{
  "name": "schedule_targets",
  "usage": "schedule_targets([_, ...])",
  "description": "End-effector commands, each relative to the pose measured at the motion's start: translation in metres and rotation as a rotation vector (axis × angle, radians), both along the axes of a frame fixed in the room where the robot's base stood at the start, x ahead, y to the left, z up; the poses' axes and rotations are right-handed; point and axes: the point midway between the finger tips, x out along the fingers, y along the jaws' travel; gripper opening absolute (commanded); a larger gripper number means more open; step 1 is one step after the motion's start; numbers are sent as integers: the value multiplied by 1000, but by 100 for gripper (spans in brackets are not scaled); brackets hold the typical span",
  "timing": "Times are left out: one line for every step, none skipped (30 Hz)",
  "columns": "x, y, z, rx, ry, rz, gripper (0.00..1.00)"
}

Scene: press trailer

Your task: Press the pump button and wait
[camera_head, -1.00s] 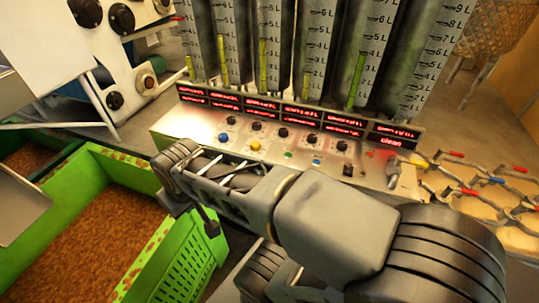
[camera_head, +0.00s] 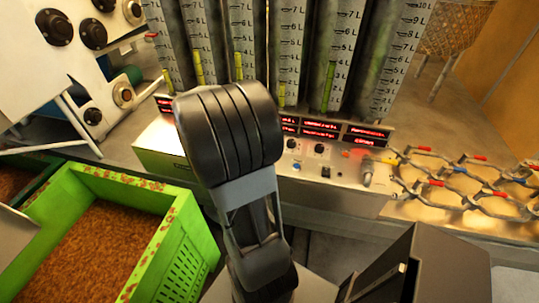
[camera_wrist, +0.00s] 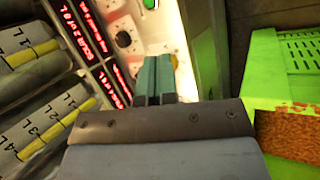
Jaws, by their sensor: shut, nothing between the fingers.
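The control panel (camera_head: 335,200) stands below the tall cylinders, with red lit displays (camera_head: 321,130), black knobs (camera_head: 319,149) and small buttons on top. My arm covers its left and middle part in the head view, so several buttons there are hidden. I cannot tell which one is the pump button. My gripper (camera_wrist: 153,62) shows in the wrist view with its two teal fingers together and nothing between them. The fingertips point over the panel's pale top (camera_wrist: 118,15), close to a black knob (camera_wrist: 124,39). I cannot tell whether they touch the panel.
Clear measuring cylinders (camera_head: 340,50) stand behind the panel. A green crate of brown granules (camera_head: 185,260) is at the left, also at the right of the wrist view (camera_wrist: 262,70). A rack of metal rings (camera_head: 460,190) is at the right. A white machine (camera_head: 60,70) stands at the upper left.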

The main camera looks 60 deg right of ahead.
Motion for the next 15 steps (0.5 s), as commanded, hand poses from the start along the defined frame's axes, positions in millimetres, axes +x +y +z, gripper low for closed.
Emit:
schedule_targets([-8, -23, 1, -15, 55, -9, 0])
schedule_targets([-12, -35, -1, -27, 85, -8, 0])
schedule_targets([-18, -49, -3, -39, 121, -4, 0])
schedule_targets([-21, -59, -4, -46, 146, -2, 0])
schedule_targets([-26, -67, -6, -52, 169, -1, 0])
schedule_targets([-30, -77, -8, -58, 195, 2, 0])
schedule_targets([-33, -83, -9, -63, 212, 3, 0])
schedule_targets([-36, -89, -10, -66, 228, 5, 0])
schedule_targets([-39, -95, -11, -70, 244, 7, 0])
schedule_targets([-41, -99, -12, -72, 254, 10, 0])
schedule_targets([-42, -101, -13, -74, 262, 10, 0])
schedule_targets([-44, -104, -14, -75, 270, 12, 0])
schedule_targets([-45, -106, -14, -76, 275, 13, 0])
schedule_targets([-46, -107, -15, -77, 279, 14, 0])
schedule_targets([-46, -108, -15, -78, 281, 14, 0])
